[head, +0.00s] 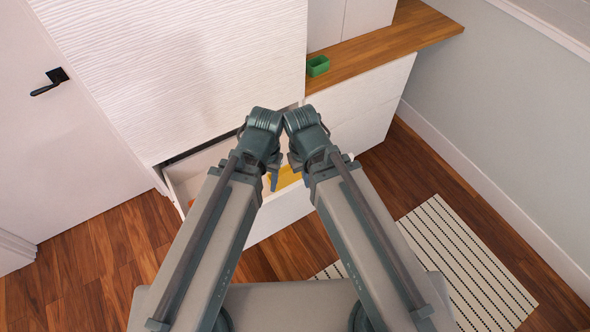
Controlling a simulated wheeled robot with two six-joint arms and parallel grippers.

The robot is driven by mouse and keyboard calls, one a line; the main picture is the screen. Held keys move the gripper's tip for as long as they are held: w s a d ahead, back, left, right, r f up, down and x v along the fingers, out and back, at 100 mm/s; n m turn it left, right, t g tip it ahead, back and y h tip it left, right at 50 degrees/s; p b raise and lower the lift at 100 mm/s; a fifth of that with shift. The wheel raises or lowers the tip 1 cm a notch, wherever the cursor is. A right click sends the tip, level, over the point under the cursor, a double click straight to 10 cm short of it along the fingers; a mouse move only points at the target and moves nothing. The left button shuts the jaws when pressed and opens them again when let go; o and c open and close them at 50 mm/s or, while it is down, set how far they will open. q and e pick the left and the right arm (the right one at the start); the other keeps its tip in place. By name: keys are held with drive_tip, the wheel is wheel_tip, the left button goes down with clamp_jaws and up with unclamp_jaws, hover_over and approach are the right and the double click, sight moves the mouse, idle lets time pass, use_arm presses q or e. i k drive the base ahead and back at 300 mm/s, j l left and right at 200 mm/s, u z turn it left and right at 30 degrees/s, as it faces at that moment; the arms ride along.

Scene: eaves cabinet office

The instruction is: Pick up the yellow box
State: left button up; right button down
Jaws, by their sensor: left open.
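The yellow box (286,178) lies in an open white drawer (262,222) low in the cabinet; only part of it shows between my two forearms. My left gripper (271,181) points down over the drawer, just left of the yellow box as seen from here. It is open, and nothing shows between its fingers. My right wrist is close beside the left one, over the right part of the drawer. The fingers of my right gripper are hidden behind its arm, so their state does not show.
An orange item (191,203) shows at the drawer's left end. A green open container (318,66) stands on the wooden counter (385,45). A white door (60,130) is at left. A striped rug (455,262) lies on the wooden floor at right.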

sight(286, 177)
drive_tip(key=j+z, duration=0.15)
drive_tip(key=z, duration=0.3)
drive_tip(key=j+z, duration=0.15)
drive_tip(key=z, duration=0.25)
drive_tip(key=j+z, duration=0.15)
drive_tip(key=z, duration=0.3)
drive_tip(key=k+j+z, duration=0.35)
drive_tip(key=j+z, duration=0.15)
drive_tip(key=j, duration=0.25)
drive_tip(key=k+j+z, duration=0.3)
drive_tip(key=k+j, duration=0.4)
drive_tip(key=j, duration=0.2)
drive_tip(key=i+l, duration=0.15)
drive_tip(key=i, duration=0.15)
drive_tip(key=z, duration=0.05)
